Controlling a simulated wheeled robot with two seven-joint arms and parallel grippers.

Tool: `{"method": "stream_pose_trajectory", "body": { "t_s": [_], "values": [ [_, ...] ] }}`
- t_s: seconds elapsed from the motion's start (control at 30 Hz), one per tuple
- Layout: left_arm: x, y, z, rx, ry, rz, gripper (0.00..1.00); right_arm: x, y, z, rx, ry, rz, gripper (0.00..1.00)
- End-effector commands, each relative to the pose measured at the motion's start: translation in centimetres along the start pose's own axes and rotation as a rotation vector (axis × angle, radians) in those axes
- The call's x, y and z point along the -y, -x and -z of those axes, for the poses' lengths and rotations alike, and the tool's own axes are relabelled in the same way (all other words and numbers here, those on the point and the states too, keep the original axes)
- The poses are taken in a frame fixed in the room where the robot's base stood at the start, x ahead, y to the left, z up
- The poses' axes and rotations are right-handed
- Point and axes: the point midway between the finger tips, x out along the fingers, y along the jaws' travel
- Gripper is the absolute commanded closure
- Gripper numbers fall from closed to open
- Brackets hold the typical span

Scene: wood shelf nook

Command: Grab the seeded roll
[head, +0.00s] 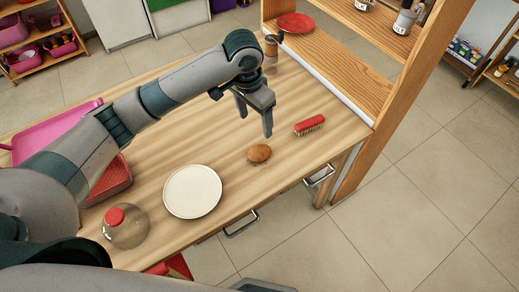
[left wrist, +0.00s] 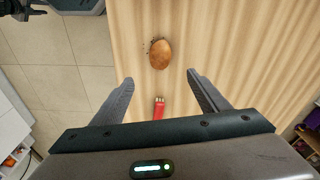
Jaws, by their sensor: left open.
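The seeded roll (head: 259,153), brown and rounded, lies on the wooden table near its front edge, right of the white plate. In the left wrist view the roll (left wrist: 160,54) lies beyond the fingertips, with small dark specks beside it. My left gripper (head: 254,118) is open and empty, pointing down above the table, behind the roll in the head view. In the left wrist view its fingers (left wrist: 160,78) stand wide apart and do not touch the roll.
A red brush (head: 309,124) lies right of the roll; it also shows between the fingers in the wrist view (left wrist: 158,108). A white plate (head: 192,191), a red-capped glass vessel (head: 125,227) and a pink tray (head: 60,137) are left. A wooden shelf (head: 350,110) borders the right.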

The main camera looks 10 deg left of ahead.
Motion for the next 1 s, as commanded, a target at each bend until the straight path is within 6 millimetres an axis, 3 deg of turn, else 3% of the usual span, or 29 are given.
{"method": "stream_pose_trajectory", "body": {
  "t_s": [0.37, 1.0],
  "values": [
    [0.0, -1.3, 0.0, 0.002, 0.0, 0.0, 0.32, 0.0, 0.5, 0.1, 0.0, 0.0, 0.0, 0.69],
    [0.0, -11.4, 0.0, 0.001, 0.0, -0.001, 0.32, 0.0, 3.0, 0.3, 0.0, -0.001, 0.001, 0.69]
  ]
}}
